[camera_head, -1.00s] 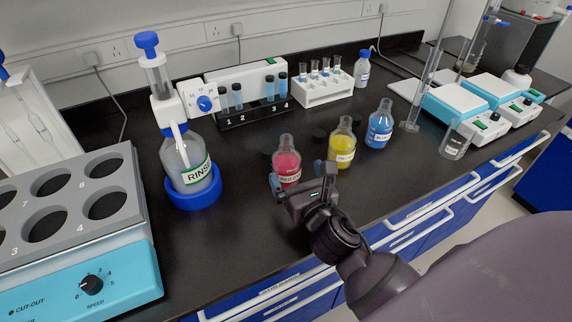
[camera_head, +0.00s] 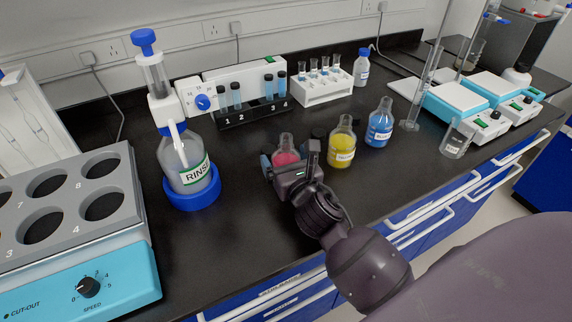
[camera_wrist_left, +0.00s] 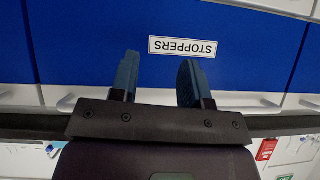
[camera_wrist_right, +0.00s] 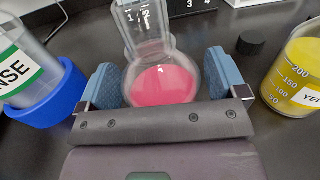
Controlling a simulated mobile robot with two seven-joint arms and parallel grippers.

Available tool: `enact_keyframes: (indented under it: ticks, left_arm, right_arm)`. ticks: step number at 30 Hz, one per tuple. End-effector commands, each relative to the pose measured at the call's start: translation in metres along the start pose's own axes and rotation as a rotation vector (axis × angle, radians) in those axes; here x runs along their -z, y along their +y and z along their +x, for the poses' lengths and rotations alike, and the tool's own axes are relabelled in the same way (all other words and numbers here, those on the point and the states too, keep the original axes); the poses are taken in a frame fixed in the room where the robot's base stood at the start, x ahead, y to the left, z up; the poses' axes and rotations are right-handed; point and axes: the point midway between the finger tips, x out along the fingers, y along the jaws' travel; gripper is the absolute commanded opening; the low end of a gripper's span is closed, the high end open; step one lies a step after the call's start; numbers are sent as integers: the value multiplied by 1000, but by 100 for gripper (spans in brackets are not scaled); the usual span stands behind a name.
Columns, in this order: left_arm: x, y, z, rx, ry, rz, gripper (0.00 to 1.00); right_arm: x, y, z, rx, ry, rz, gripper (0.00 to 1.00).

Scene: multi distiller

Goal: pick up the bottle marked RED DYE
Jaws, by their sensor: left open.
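The bottle of red dye (camera_head: 285,156) is a clear conical flask with red-pink liquid, upright on the black bench. Its label is hidden now behind my right gripper (camera_head: 282,163). In the right wrist view the flask (camera_wrist_right: 163,84) stands between the two blue finger pads of my right gripper (camera_wrist_right: 165,80). The fingers are wide apart, one on each side of the flask, and I see no clear grip on it. My left gripper (camera_wrist_left: 158,80) is open and empty, facing a blue drawer front labelled STOPPERS (camera_wrist_left: 183,47).
The yellow flask (camera_head: 342,146) stands close to the right, with the blue flask (camera_head: 380,127) beyond it. The RINSE bottle (camera_head: 186,165) in its blue base stands left. A dark stopper (camera_wrist_right: 250,43) lies behind. A tube rack (camera_head: 252,113) stands at the back.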

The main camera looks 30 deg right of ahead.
Motion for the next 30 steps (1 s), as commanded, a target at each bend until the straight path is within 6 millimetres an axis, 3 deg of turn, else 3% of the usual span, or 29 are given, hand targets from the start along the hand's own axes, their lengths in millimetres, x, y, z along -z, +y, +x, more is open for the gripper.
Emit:
enact_keyframes:
  ticks: [1,9,11,20,26,30]
  left_arm:
    - [0,0,0,0,0,0,43]
    - [-1,0,-1,0,-2,0,43]
    - [-2,0,-1,1,-3,0,43]
    - [-4,-1,-4,3,-8,-2,43]
    - [9,-3,-9,6,12,-2,43]
    - [18,-5,-14,9,22,-3,43]
  right_arm:
    - [0,0,0,0,0,0,83]
    - [0,0,0,0,0,0,42]
    - [-1,0,0,-1,-2,0,35]
    - [-6,0,0,-1,-5,0,35]
    - [-36,0,0,-3,-12,-1,35]
    - [-71,0,0,-3,-15,-2,35]
